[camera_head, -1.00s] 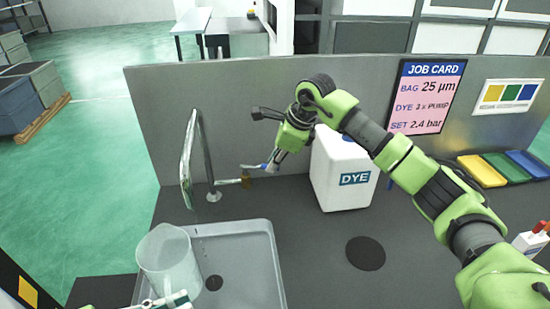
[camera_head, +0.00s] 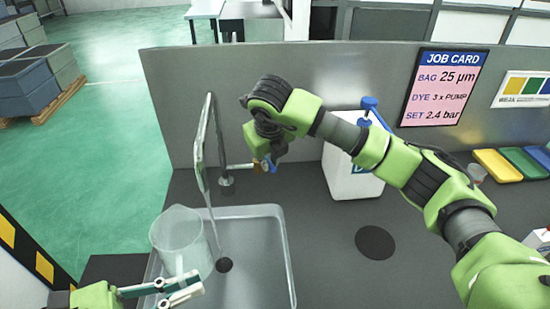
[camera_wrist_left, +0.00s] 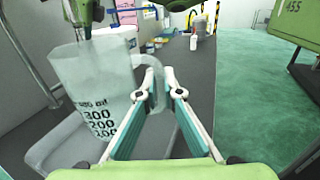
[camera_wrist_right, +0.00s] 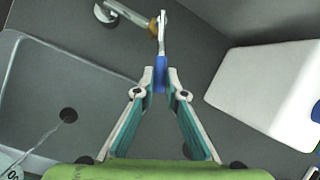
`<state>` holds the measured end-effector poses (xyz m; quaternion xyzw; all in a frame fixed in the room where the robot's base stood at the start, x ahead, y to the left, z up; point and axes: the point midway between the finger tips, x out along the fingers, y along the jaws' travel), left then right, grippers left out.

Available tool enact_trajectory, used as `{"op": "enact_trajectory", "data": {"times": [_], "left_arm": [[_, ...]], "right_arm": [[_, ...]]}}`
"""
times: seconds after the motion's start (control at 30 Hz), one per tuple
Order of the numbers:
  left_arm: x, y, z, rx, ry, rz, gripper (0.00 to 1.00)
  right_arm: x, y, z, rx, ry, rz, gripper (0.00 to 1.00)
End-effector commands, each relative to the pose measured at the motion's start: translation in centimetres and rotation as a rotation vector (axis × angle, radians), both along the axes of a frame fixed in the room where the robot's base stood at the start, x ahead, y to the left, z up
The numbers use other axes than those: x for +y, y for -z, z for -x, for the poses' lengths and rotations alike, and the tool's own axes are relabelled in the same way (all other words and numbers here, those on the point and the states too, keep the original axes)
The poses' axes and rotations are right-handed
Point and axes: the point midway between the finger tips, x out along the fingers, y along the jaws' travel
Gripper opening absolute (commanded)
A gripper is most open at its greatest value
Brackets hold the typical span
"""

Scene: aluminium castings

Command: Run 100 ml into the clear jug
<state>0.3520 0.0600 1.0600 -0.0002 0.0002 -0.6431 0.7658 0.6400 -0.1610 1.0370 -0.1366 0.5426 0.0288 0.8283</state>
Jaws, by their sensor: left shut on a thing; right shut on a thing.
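The clear jug (camera_head: 182,243) is upright over the left of the sink, and its scale shows in the left wrist view (camera_wrist_left: 95,95). No water level can be made out in it. My left gripper (camera_head: 188,289) is shut on its handle (camera_wrist_left: 157,92). My right gripper (camera_head: 266,160) is shut on the blue tap lever (camera_wrist_right: 160,77) beside the brass valve. The tall tap (camera_head: 207,135) stands behind the sink. A thin water stream (camera_head: 214,228) runs down just right of the jug to the sink drain (camera_head: 224,265); it also shows in the right wrist view (camera_wrist_right: 42,140).
The grey sink (camera_head: 278,245) lies under the jug. The white DYE container (camera_head: 345,178) with a blue pump stands right of my right gripper. A black round pad (camera_head: 375,243) lies on the counter. A grey panel (camera_head: 300,75) closes the back.

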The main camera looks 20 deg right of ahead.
Motion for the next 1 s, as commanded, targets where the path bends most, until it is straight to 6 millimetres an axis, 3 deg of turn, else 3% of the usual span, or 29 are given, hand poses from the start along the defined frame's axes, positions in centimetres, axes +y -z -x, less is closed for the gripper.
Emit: {"op": "enact_trajectory", "data": {"times": [0.73, 0.77, 0.8, 1.0], "left_arm": [[0.0, -0.02, 0.0, -0.001, 0.0, 0.0, 0.0], [0.0, -0.02, 0.0, -0.001, 0.0, 0.0, 0.0], [-0.01, -0.02, 0.0, -0.001, 0.0, 0.0, 0.0], [-0.01, -0.03, 0.0, 0.0, 0.0, 0.0, 0.0]], "right_arm": [[0.83, -0.05, 0.06, -0.004, 0.082, -0.002, 0.0], [0.83, -0.05, 0.06, -0.004, 0.082, -0.002, 0.19], [0.82, -0.05, 0.06, -0.004, 0.082, -0.002, 0.28], [0.78, -0.03, 0.07, -0.002, 0.082, -0.001, 0.28]]}}
